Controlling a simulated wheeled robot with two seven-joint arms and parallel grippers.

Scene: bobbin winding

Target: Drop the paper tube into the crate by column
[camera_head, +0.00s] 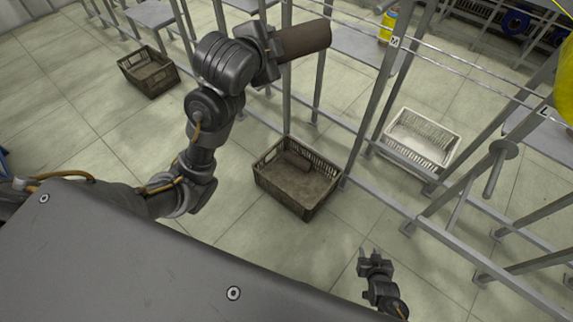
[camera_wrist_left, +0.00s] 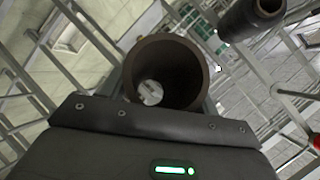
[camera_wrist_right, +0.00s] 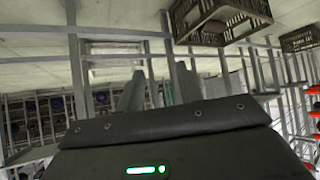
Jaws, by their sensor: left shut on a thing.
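My left gripper (camera_head: 272,50) is shut on a brown paper tube (camera_head: 306,42) and holds it high, beside the metal frame. The left wrist view looks into the hollow end of the tube (camera_wrist_left: 131,77); the left fingertips are hidden there. A dark slatted crate (camera_head: 268,180) stands on the floor below, next to a frame post (camera_head: 287,118), with a brown cylinder (camera_head: 295,160) lying in it. A second dark crate (camera_head: 130,72) is further left, and a pale grey crate (camera_head: 448,157) is to the right. My right gripper (camera_head: 373,256) is low, open and empty.
Metal frame posts and rails (camera_head: 365,110) run between the crates and around the held tube. A bare spindle arm (camera_head: 495,172) sticks out on the right. A dark roll (camera_wrist_left: 248,20) shows in the left wrist view. Floor around the near dark crate is clear.

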